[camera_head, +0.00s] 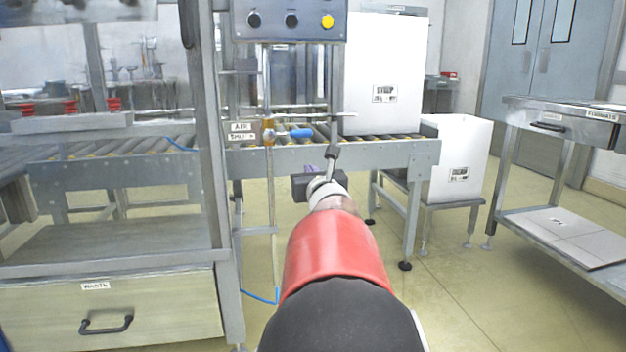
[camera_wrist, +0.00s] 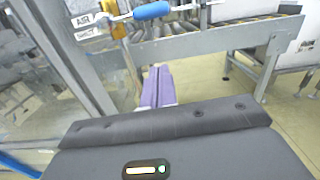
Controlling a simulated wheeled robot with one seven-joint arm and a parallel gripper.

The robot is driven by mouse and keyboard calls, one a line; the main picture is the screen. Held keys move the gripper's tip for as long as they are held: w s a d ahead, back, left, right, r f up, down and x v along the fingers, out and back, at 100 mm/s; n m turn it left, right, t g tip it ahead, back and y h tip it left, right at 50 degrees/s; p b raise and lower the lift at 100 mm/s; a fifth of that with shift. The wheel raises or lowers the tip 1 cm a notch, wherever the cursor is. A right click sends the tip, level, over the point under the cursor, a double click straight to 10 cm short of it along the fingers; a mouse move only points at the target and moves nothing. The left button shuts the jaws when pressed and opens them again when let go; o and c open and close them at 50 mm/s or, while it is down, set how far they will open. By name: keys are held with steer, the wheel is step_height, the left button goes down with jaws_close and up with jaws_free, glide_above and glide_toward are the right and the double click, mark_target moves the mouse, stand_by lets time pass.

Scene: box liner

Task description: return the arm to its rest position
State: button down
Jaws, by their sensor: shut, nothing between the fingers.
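My arm reaches forward from the bottom middle of the head view, with its red link toward the conveyor. My gripper (camera_head: 331,155) is at its far end, small and partly hidden behind my own wrist. In the wrist view the purple fingers of my gripper (camera_wrist: 157,85) lie side by side, shut, with nothing held. The gripper is in front of the conveyor frame, to the lower right of the blue-handled air valve (camera_head: 300,133), which also shows in the wrist view (camera_wrist: 151,11). I cannot tell the exact gap to the frame.
A roller conveyor (camera_head: 385,154) crosses ahead and carries a tall white box (camera_head: 385,75). Another white box (camera_head: 458,160) stands on a low stand at right. A control panel (camera_head: 290,20) hangs above. A metal post (camera_head: 213,150) and waste drawer (camera_head: 110,308) are left, a steel table (camera_head: 565,115) right.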

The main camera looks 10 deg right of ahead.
steer(key=s+d+f+m+g, duration=0.4)
steer(key=s+f+m, duration=0.3)
steer(key=m, duration=0.3)
steer(key=s+d+f+m+g, duration=0.35)
steer(key=s+f+m, duration=0.35)
steer(key=m, duration=0.3)
steer(key=s+a+f+m+g, duration=0.25)
steer(key=s+m, duration=0.35)
steer(key=s, duration=0.3)
steer(key=s+a+f+m+g, duration=0.1)
steer(key=s+a+m, duration=0.3)
steer(key=s, duration=0.5)
steer(key=s+a+f+m+g, duration=0.1)
steer(key=s+f+m+g, duration=0.1)
steer(key=s+m, duration=0.6)
step_height(320, 180, up, 14)
steer(key=n+p, duration=0.1)
steer(key=p, duration=1.2)
steer(key=shift+s+f+n, duration=0.2)
steer(key=shift+s+n, duration=0.05)
steer(key=shift+n, duration=0.05)
